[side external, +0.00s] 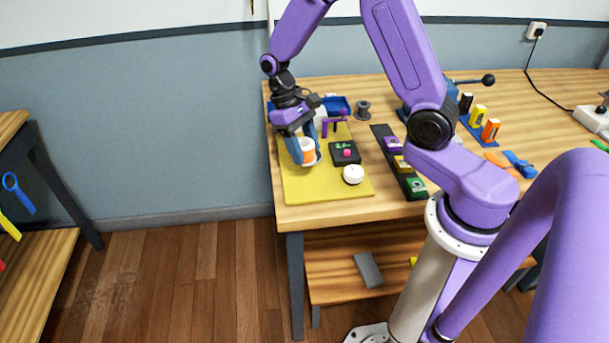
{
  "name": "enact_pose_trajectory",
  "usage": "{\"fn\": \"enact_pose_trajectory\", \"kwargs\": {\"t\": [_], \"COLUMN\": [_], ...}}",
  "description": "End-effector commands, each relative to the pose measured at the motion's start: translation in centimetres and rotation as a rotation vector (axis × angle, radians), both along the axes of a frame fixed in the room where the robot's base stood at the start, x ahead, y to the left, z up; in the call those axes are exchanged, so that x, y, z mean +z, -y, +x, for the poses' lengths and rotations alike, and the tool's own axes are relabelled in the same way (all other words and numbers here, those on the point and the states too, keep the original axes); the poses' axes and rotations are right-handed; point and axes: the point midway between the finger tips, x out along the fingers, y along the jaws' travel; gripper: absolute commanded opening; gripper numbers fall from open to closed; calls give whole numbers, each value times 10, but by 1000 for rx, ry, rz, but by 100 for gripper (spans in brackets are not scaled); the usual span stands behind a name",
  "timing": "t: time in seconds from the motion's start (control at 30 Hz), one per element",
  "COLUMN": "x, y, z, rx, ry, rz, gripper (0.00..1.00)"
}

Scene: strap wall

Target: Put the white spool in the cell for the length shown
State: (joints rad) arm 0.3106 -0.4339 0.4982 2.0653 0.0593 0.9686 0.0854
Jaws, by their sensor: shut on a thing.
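My gripper (307,157) is low over the left part of the yellow mat (302,190). It is shut on a round white spool (307,144) with an orange band. The fingers hide part of the spool, and I cannot tell whether it touches the mat. A dark strip (379,133) to the right carries a purple block (393,144), a yellow block (401,163) and a green block (416,185) in a row. A small black box (345,153) with green and pink marks lies right of my gripper. Any length marking is too small to read.
A white round piece (353,174) sits on the mat near its right edge. A grey spool (362,110) and a blue tray (337,105) stand behind. Several coloured holders (479,116) stand at the right. The mat's front is clear.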

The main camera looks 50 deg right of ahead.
Motion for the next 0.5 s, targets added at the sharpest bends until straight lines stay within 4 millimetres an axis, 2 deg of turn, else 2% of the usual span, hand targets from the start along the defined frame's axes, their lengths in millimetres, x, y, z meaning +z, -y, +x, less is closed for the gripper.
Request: {"fn": "enact_pose_trajectory", "kwargs": {"t": [0.17, 0.27, 0.37, 0.5], "x": [1, 2, 6, 13], "y": [1, 6, 15, 31], "z": [2, 11, 24, 45], "rx": [-45, -186, -427, -835], "ry": [2, 2, 3, 3], "rz": [1, 1, 2, 3], "gripper": [19, 19, 19, 19]}}
